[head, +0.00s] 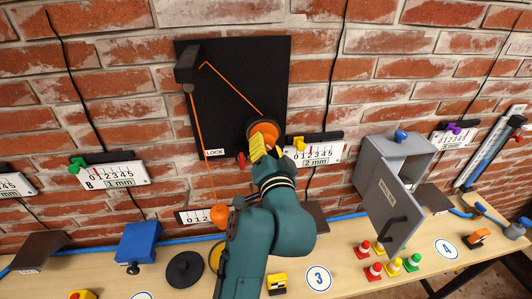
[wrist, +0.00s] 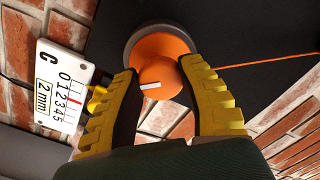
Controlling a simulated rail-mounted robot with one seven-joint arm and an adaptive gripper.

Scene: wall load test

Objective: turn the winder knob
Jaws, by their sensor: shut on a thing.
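The winder, an orange drum on a dark disc (head: 264,130), is mounted at the lower right of a black wall panel (head: 240,85). In the wrist view its round orange knob (wrist: 158,77) carries a white mark pointing left. My gripper (wrist: 160,82) has its two yellow fingers on either side of the knob and is shut on it. In the head view my gripper (head: 262,148) covers most of the knob. An orange cord (head: 235,88) runs from the winder up to a black bracket (head: 187,66) and down to an orange ball (head: 220,214).
A gauge C (head: 314,153) hangs just right of the winder, close to my gripper. A grey cabinet (head: 395,170) with its door ajar stands to the right. The bench (head: 345,260) below holds several small cones, a blue box (head: 138,242) and a black disc (head: 185,269).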

